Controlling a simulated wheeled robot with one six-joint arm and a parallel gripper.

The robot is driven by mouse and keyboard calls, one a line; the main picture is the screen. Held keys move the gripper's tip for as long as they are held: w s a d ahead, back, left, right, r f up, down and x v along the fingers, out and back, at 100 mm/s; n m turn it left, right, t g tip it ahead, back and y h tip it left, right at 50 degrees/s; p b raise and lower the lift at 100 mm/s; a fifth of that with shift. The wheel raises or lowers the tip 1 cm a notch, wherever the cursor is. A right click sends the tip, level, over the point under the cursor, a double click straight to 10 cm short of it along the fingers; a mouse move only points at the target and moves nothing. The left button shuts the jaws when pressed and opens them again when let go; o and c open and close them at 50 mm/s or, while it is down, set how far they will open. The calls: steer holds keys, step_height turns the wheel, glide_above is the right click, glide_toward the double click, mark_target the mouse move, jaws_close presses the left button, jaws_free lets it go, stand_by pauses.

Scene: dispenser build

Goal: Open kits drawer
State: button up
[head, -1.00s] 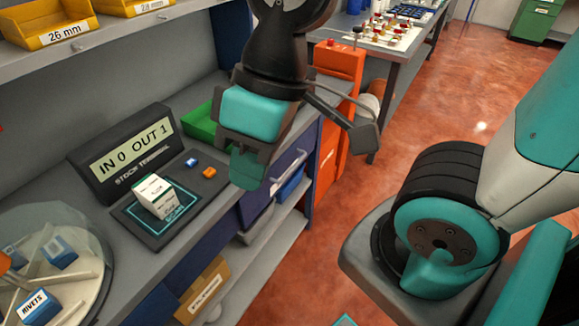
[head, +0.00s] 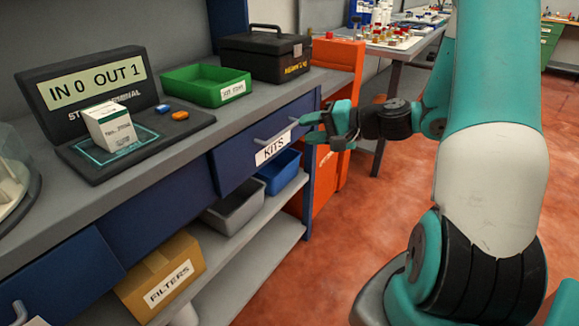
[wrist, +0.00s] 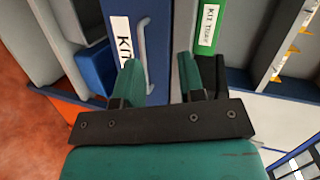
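The kits drawer (head: 236,166) is a blue front with a white KITS label under the bench top. It looks closed, flush with the bench. Its grey bar handle (head: 262,141) runs across the front above the label. In the wrist view the drawer front (wrist: 157,75) stands upright, with the handle (wrist: 143,45) just beyond the fingers. My gripper (head: 308,128) is at the right end of the handle in the head view.
On the bench stand a green tray (head: 205,85), a black toolbox (head: 266,53) and the stock terminal (head: 95,85) with a white box (head: 110,127). Grey (head: 235,208) and blue (head: 279,171) bins sit on the shelf below. An orange cabinet (head: 338,60) stands right of the bench. The floor in front is clear.

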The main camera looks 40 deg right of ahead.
mark_target(283, 131)
steer(key=s+d+f+m+t+h+b, duration=0.2)
steer(key=d+f+m+h, duration=0.15)
steer(key=d, duration=0.45)
steer(key=shift+y, duration=0.35)
steer(key=x, duration=1.1)
steer(key=p+x, duration=0.1)
steer(key=x, duration=0.5)
steer(key=shift+w+a, duration=0.1)
steer(key=shift+a, duration=0.25)
steer(key=shift+c, duration=0.2)
